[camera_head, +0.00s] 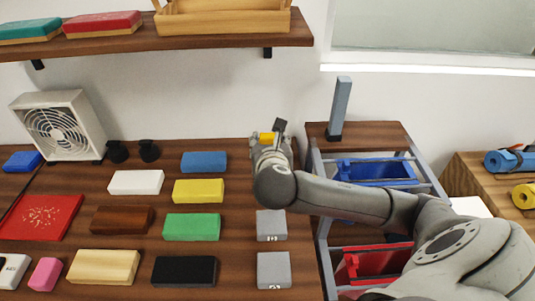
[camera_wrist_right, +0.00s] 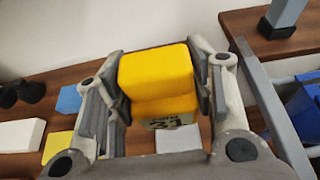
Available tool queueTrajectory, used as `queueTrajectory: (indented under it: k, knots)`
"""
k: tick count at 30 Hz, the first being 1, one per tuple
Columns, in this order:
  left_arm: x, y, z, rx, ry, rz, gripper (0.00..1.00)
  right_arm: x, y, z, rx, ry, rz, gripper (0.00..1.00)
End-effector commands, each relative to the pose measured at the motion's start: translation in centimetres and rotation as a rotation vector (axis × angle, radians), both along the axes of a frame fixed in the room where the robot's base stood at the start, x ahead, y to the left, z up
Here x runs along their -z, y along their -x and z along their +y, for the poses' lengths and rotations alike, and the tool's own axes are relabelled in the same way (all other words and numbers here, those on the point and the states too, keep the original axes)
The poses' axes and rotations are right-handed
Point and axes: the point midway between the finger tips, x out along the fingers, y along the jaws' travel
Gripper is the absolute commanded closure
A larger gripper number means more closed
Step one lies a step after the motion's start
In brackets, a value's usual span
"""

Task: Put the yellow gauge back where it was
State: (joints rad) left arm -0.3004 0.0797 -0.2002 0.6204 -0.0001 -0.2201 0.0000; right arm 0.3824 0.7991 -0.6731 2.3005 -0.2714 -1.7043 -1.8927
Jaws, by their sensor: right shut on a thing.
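The yellow gauge (camera_wrist_right: 155,75) is a bright yellow block with rounded edges, seen between the two fingers in the right wrist view. A pale face with dark print like "21" shows at its lower end. My right gripper (camera_wrist_right: 160,100) is shut on it. In the head view the yellow gauge (camera_head: 266,137) shows as a small patch between the fingers of my right gripper (camera_head: 268,134), at the back right of the counter. It appears held above the counter; the exact gap cannot be told. My left gripper is not in view.
Grey numbered blocks (camera_head: 271,225) stand along the counter's right side. Coloured blocks, including a yellow one (camera_head: 198,190) and a green one (camera_head: 191,227), lie to the left. A side stand with a blue-grey post (camera_head: 340,103) and blue bin (camera_head: 372,172) is right. A shelf (camera_head: 150,40) hangs above.

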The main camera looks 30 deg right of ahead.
Motion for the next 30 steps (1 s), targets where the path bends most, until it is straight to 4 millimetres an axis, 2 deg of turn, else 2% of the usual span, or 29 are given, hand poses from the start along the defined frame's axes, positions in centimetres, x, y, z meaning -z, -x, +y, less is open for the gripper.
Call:
queueTrajectory:
  k: [3, 9, 15, 23, 30]
  knots:
    - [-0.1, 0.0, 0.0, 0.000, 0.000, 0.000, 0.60, 1.2, -2.4, -1.6, 0.005, 0.002, 0.000, 0.82]
    - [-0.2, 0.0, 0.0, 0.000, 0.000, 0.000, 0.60, 3.5, -6.1, -3.8, 0.003, 0.000, 0.002, 0.82]
    - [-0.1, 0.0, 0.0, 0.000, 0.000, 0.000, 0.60, 6.8, -8.4, -5.1, 0.001, 0.000, 0.000, 0.82]
    - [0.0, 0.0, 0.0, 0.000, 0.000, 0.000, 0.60, 8.5, -9.6, -5.8, 0.000, 0.000, -0.001, 0.82]
    - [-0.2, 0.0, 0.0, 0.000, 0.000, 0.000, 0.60, 11.5, -9.8, -6.0, 0.000, 0.000, 0.001, 0.82]
